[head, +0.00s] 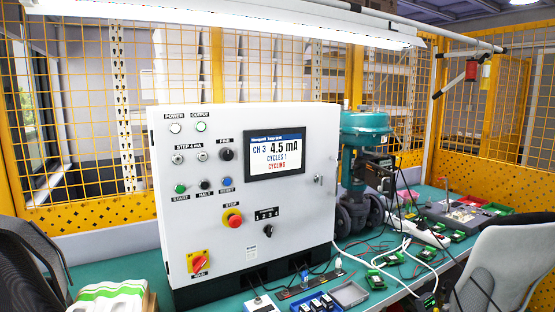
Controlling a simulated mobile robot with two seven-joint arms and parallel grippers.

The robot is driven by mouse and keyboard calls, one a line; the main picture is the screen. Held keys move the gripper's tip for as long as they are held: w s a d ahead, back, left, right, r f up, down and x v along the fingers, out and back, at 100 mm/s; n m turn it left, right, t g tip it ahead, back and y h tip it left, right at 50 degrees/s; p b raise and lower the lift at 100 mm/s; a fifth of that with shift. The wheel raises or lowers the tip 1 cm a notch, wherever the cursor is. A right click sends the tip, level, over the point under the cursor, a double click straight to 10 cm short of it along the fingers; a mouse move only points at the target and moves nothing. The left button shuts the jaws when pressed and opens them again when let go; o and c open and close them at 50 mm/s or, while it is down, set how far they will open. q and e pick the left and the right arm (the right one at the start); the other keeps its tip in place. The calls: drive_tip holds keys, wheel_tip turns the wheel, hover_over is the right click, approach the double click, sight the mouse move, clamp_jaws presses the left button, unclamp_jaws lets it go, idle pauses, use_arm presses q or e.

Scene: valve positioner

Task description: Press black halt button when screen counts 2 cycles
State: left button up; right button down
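The white control cabinet (290,225) stands upright on the green bench in the head view. Its screen (275,156) reads CH 3, 4.5 mA, CYCLES 1 and CYCLING in red. The black halt button (205,184) is on the left part of the panel, above the HALT label. It sits between the green start button (180,189) and the blue reset button (226,182). Nothing covers these buttons or the screen. Neither of my grippers shows in this view.
A red stop knob (234,220) and a red-yellow main switch (197,262) sit lower on the panel. A teal valve actuator (365,140) stands right of the cabinet. Small boxes and cables crowd the bench (232,300). Chairs stand at left (30,265) and right (510,260).

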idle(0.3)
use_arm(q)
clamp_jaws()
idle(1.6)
